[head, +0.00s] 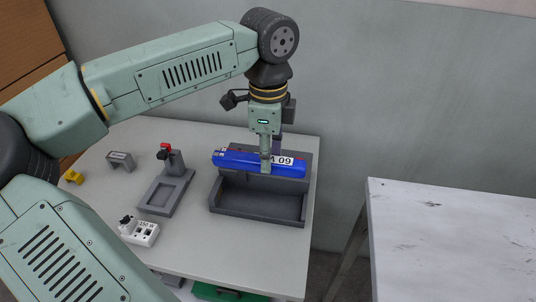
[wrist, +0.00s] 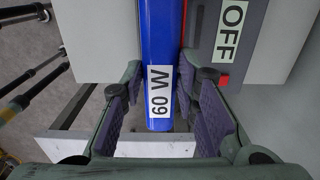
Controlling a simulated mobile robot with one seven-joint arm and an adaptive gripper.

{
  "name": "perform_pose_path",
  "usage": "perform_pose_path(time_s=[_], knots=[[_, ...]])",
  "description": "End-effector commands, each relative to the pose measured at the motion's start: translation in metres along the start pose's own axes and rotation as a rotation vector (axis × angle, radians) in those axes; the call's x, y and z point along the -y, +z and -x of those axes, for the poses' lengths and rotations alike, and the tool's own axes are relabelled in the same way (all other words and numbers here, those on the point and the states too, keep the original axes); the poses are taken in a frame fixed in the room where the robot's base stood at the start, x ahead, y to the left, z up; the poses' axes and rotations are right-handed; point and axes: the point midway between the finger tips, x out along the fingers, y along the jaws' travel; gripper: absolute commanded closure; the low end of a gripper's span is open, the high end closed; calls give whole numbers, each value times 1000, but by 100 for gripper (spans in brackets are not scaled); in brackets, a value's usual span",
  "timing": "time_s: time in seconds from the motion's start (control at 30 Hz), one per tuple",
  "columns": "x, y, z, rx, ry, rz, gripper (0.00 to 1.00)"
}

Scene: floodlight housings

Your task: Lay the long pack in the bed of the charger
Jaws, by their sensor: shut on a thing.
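The long pack (head: 231,160) is a blue bar with a white label. The charger (head: 258,213) is a dark grey tray with a low front and a raised back. Its bed shows empty in front of and below the pack. The pack hides part of the back. Contact between pack and charger cannot be told.
Left of the charger stands a grey fixture (head: 165,194) with a red-topped post. A white socket box (head: 143,233), a small grey block (head: 120,160) and a yellow piece (head: 73,177) lie farther left. A separate white table (head: 455,240) stands right, across a gap.

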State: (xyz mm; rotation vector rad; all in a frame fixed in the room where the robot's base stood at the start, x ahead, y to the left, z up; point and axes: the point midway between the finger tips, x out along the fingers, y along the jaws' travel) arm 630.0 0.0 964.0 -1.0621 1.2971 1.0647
Motion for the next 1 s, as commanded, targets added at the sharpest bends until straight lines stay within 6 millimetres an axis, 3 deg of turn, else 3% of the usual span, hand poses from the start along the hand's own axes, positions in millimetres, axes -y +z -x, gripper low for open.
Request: perform_pose_path(time_s=[1.0], knots=[[1, 0, -95, 1, -2, 1, 100]])
